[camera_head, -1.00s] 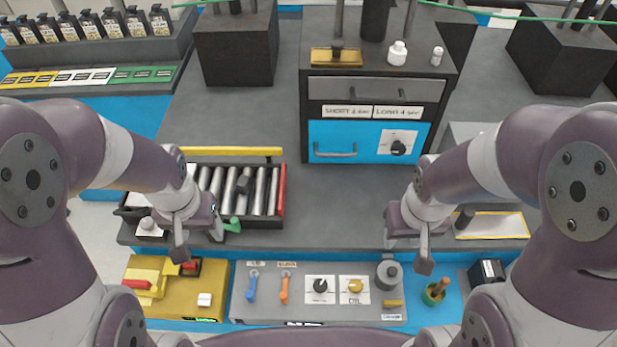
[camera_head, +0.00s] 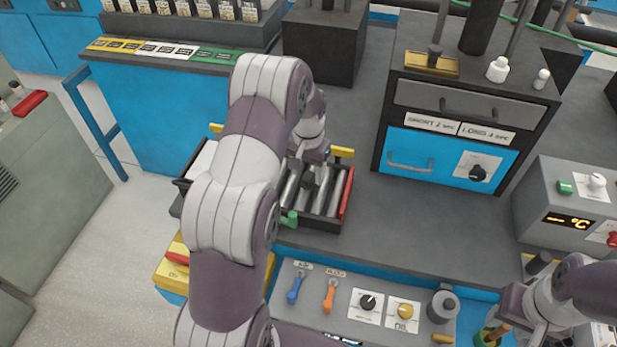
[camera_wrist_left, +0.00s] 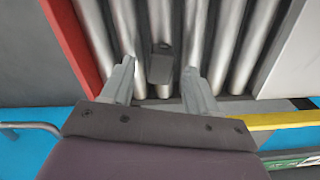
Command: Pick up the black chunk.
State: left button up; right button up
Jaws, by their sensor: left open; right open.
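The black chunk (camera_head: 308,181) is a small dark block lying on the metal rollers of a tray. It also shows in the left wrist view (camera_wrist_left: 160,66), ahead of and roughly between my left fingertips. My left gripper (camera_wrist_left: 158,82) is open and empty, its two fingers reaching toward the rollers, one on each side of the chunk's line. In the head view my left gripper (camera_head: 311,154) is over the tray's far part; its fingers are largely hidden. My right gripper (camera_head: 524,312) is at the lower right, away from the chunk, with its fingertips hard to make out.
The roller tray (camera_head: 346,192) has a red bar on its right and a yellow bar behind. A drawer cabinet (camera_head: 447,152) stands to its right. A control panel (camera_head: 317,294) with switches and knobs lies in front. Grey counter is clear between tray and cabinet.

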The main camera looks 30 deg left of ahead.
pick_arm(q)
jog(key=shift+f, duration=1.2)
jog(key=c, duration=1)
